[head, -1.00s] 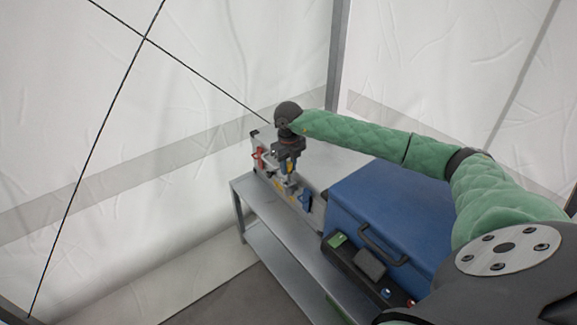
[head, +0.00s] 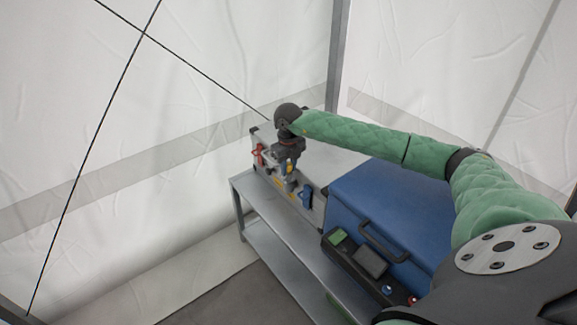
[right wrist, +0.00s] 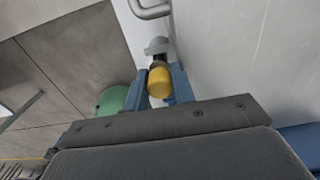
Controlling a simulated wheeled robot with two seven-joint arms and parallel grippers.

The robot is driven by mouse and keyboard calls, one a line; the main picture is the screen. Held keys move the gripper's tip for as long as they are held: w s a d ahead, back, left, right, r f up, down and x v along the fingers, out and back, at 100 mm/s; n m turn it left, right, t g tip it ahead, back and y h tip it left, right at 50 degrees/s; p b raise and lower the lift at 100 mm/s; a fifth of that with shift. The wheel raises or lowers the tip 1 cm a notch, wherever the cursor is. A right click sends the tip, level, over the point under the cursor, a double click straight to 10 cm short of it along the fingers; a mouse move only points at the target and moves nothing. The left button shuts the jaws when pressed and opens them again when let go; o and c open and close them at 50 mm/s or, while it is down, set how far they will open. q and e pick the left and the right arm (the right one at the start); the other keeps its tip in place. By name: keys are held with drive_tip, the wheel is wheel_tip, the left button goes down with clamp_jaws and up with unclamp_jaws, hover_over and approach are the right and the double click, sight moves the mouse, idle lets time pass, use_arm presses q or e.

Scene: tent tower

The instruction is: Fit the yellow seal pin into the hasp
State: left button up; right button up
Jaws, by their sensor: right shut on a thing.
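My right gripper (right wrist: 158,88) is shut on the yellow seal pin (right wrist: 158,82), which sits between its two blue fingers in the right wrist view. A rounded grey metal piece (right wrist: 157,47), perhaps part of the hasp, shows just beyond the pin. I cannot tell whether the pin touches it or is inside it. In the head view the right gripper (head: 289,184) points down at the front face of a grey metal case (head: 318,207); the pin and hasp are too small to make out there. My left gripper is out of view.
The case has a red latch (head: 258,155) and a blue latch (head: 306,196). It stands on a metal shelf table (head: 240,186). A blue box (head: 385,205) and a black unit with a green screen (head: 345,252) stand to the right. A grey handle (right wrist: 150,10) lies past the pin.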

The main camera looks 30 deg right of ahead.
drive_tip(key=shift+f+b, duration=0.5)
drive_tip(key=shift+f, duration=0.35)
drive_tip(key=o, duration=1)
drive_tip(key=shift+r, duration=0.1)
drive_tip(key=shift+o, duration=0.2)
drive_tip(key=shift+d, duration=0.1)
drive_tip(key=shift+w+r, duration=0.1)
drive_tip(key=shift+r, duration=0.4)
wheel_tip(320, 180, up, 6)
drive_tip(key=shift+f, duration=0.25)
drive_tip(key=shift+r, duration=0.5)
drive_tip(key=shift+a+r, duration=0.2)
drive_tip(key=shift+a, duration=0.1)
